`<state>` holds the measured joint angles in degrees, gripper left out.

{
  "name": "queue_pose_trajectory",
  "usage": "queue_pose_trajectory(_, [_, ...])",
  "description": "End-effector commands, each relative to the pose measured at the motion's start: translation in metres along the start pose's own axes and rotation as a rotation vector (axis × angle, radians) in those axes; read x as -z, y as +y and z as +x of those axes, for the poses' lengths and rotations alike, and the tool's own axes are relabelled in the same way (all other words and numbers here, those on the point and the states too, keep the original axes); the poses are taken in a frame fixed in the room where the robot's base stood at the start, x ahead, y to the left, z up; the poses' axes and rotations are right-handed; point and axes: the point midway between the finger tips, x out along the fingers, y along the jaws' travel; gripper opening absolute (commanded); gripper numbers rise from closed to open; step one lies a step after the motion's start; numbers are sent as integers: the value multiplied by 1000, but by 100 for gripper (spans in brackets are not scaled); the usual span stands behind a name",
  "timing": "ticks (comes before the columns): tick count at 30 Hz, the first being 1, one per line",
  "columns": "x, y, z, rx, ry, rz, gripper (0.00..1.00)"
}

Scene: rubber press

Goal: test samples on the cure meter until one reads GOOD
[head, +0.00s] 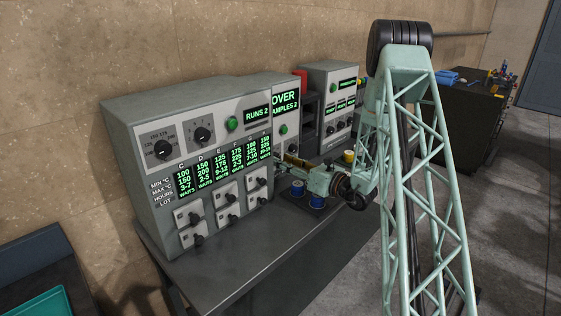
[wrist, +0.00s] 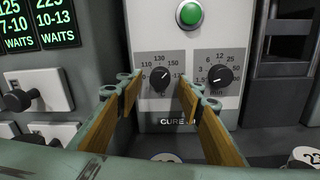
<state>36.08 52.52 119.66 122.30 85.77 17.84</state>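The cure meter (head: 272,86) is the middle grey machine, and its screen (head: 285,103) reads OVER and SAMPLES 2. The wrist view shows its green button (wrist: 189,15), a left temperature knob (wrist: 159,79) and a right minutes knob (wrist: 218,77). My gripper (wrist: 160,92) is open and empty, its wood-faced fingers at either side of the left knob in that view. I cannot tell whether they touch the panel. Blue sample pots (head: 317,200) stand on a dark tray, and a yellow pot (head: 349,156) stands farther right. A numbered white lid (wrist: 305,155) shows at lower right.
Another grey machine (head: 330,85) stands to the right. The bench front (head: 235,255) is clear. A dark cabinet (head: 470,115) stands at the back right.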

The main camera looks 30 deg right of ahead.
Motion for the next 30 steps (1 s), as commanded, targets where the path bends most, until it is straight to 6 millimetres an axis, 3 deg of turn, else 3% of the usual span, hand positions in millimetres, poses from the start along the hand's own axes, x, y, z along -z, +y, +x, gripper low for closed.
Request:
queue_pose_trajectory(7, [0,0,16,0,-1,0,34])
queue_pose_trajectory(19, [0,0,19,0,-1,0,34])
queue_pose_trajectory(27, [0,0,19,0,-1,0,10])
queue_pose_trajectory(30, [0,0,19,0,-1,0,10])
